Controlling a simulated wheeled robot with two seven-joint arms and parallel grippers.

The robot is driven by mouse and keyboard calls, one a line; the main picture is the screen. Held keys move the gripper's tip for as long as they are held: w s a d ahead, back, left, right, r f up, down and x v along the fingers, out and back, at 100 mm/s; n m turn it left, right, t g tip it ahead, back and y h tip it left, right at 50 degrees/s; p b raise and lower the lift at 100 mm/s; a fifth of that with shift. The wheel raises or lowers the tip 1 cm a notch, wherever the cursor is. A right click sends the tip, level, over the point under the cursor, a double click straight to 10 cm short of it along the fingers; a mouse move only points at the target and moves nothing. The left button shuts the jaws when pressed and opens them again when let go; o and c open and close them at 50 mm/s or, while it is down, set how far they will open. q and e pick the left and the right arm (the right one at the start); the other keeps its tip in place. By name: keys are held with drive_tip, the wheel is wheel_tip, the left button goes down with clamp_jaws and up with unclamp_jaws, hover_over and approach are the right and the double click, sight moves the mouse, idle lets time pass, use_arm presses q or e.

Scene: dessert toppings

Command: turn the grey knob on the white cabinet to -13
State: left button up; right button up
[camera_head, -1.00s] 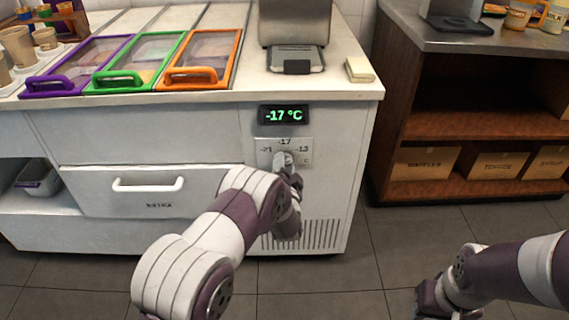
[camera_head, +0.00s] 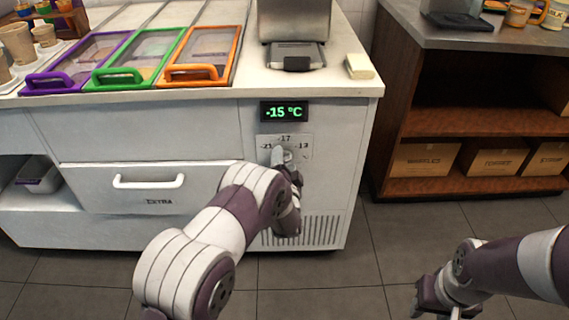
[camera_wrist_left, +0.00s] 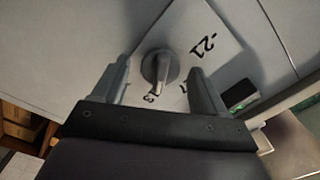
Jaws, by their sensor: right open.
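The white cabinet (camera_head: 340,130) has a display (camera_head: 284,111) that reads -15 °C in green. Below it is a dial plate (camera_head: 303,140) marked -21, -17 and -13. The grey knob (camera_head: 277,155) is partly hidden by my left gripper in the head view. In the left wrist view the knob (camera_wrist_left: 157,68) sits between the two spread fingers of my left gripper (camera_wrist_left: 160,88), with a visible gap on each side. Its bar points between the partly hidden middle mark and the -13 mark. My right gripper (camera_head: 432,298) is low at the right, over the floor, away from the cabinet.
A drawer with a white handle (camera_head: 148,182) is left of the dial, and a vent grille (camera_head: 318,230) is below it. A brown shelf unit (camera_head: 470,120) with boxes stands at the right. The tiled floor (camera_head: 370,260) between is clear.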

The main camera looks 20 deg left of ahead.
use_arm(q)
drive_tip(key=shift+s, duration=0.1)
drive_tip(key=p+v, duration=0.3)
drive_tip(key=v, duration=0.9)
drive_tip(key=shift+s+p, duration=0.25)
drive_tip(key=shift+p, duration=0.05)
drive_tip(key=shift+d, duration=0.1)
